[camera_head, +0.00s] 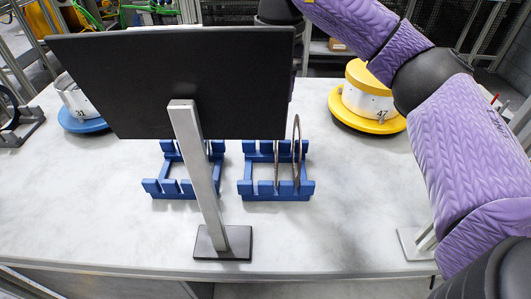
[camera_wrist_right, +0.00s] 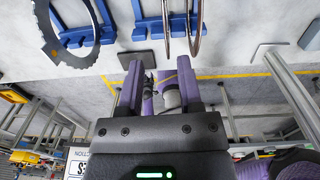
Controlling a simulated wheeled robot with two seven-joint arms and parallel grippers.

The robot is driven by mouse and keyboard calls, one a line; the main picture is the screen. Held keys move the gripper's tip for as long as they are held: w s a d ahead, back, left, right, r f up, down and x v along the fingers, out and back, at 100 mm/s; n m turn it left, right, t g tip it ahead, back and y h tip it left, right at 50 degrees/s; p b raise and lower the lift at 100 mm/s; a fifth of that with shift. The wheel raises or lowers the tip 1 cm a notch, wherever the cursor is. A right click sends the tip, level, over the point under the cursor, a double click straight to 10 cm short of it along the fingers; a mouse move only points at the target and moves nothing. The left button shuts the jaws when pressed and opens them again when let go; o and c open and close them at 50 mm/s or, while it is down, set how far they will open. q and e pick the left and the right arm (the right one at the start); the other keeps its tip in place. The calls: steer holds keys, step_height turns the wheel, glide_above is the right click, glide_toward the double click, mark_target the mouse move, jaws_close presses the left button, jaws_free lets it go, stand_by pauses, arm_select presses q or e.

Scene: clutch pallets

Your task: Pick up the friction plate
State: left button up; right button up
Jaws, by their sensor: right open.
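Two thin friction plates stand on edge in the right blue rack (camera_head: 262,195) in the head view; the right one (camera_head: 297,150) shows best. In the right wrist view, two rings (camera_wrist_right: 166,22) show nearly edge-on at the middle blue rack (camera_wrist_right: 150,28). A grey toothed ring (camera_wrist_right: 46,38) shows more face-on at the left; what supports it is unclear. My right gripper (camera_wrist_right: 164,72) is open, with nothing seen gripped between its purple fingers. The monitor hides it in the head view. My left gripper is in neither view.
A black monitor (camera_head: 170,80) on a metal stand with a dark base (camera_head: 222,243) blocks much of the head view. A left blue rack (camera_head: 170,190) stands beside the right one. A yellow-based drum (camera_head: 368,98) and a blue-based drum (camera_head: 75,100) stand farther back.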

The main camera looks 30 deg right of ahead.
steer(key=f+b, duration=0.1)
steer(key=f, duration=0.2)
steer(key=f+b, duration=0.2)
steer(key=f, duration=0.1)
steer(key=f+b, duration=0.1)
steer(key=f, duration=0.2)
steer(key=shift+s+d+f+b, duration=0.1)
steer(key=shift+s+f+b, duration=0.2)
steer(key=shift+f+b, duration=0.1)
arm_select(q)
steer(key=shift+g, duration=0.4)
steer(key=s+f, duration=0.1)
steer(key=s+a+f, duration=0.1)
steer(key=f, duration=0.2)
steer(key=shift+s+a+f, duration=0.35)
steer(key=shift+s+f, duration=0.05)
arm_select(e)
steer(key=shift+r, duration=0.15)
jaws_close()
